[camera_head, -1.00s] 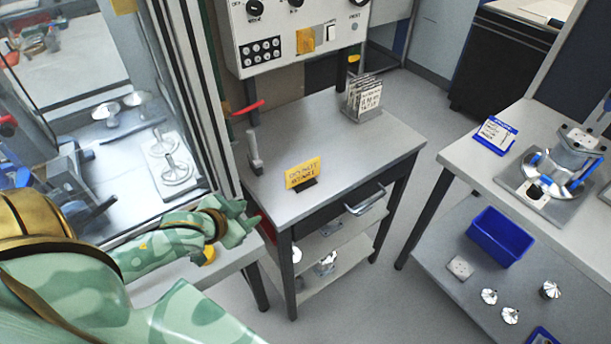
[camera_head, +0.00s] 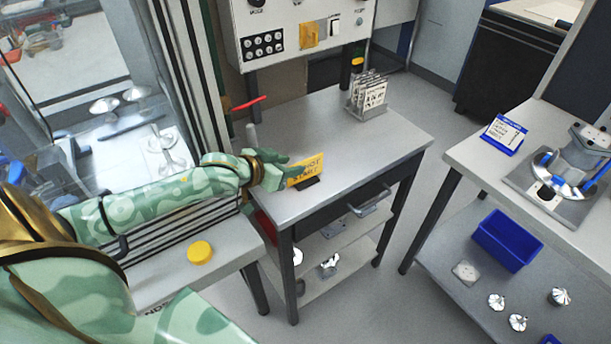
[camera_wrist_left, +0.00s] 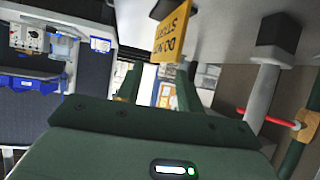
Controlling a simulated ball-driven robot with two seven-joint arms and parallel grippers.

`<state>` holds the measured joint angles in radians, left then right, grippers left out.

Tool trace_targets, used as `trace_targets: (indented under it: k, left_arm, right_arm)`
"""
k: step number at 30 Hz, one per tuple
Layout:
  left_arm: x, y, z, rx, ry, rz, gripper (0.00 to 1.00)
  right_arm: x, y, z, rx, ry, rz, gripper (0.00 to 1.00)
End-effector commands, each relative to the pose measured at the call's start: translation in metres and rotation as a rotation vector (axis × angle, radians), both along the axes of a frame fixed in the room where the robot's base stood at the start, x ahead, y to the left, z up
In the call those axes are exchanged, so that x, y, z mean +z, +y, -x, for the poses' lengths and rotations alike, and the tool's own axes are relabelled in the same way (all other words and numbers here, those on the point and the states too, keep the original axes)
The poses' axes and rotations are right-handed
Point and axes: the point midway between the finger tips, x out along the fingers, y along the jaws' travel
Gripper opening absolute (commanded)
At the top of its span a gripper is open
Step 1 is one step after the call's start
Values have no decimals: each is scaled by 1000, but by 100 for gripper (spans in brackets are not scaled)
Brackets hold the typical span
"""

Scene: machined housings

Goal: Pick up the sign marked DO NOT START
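The yellow sign (camera_head: 308,169) stands in a dark base near the front left of the grey table; its black lettering partly reads NOT START. My left gripper (camera_head: 283,173) is just left of the sign and hides its left edge. In the left wrist view the sign (camera_wrist_left: 174,36) appears tilted, just beyond the fingertips of the left gripper (camera_wrist_left: 158,76). The fingers are apart with a gap between them and nothing clearly held. Whether a finger touches the sign cannot be told. My right gripper is not in view.
The table (camera_head: 360,142) is clear right of the sign. A rack of white signs (camera_head: 369,94) stands at its back. A grey post (camera_head: 252,137) and red lever (camera_head: 250,103) are behind the gripper. A control panel (camera_head: 295,35) overhangs the back.

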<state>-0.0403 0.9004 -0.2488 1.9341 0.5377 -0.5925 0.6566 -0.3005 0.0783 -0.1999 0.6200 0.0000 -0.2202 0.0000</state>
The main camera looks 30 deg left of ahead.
Motion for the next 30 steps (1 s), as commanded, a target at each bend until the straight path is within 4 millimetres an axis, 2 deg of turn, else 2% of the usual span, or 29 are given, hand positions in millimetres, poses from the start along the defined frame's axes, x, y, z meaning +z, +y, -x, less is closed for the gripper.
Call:
trace_targets:
  k: [10, 19, 23, 30]
  left_arm:
    - [-22, -6, -42, 1, 0, 2, 37]
    - [-23, -8, -47, 0, 1, -1, 37]
    - [-23, -7, -47, 0, 1, -1, 1]
    - [-23, -7, -47, 0, 1, -1, 0]
  right_arm:
    - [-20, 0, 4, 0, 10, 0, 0]
    - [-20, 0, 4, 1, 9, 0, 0]
    - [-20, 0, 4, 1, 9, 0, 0]
    - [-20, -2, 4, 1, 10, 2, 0]
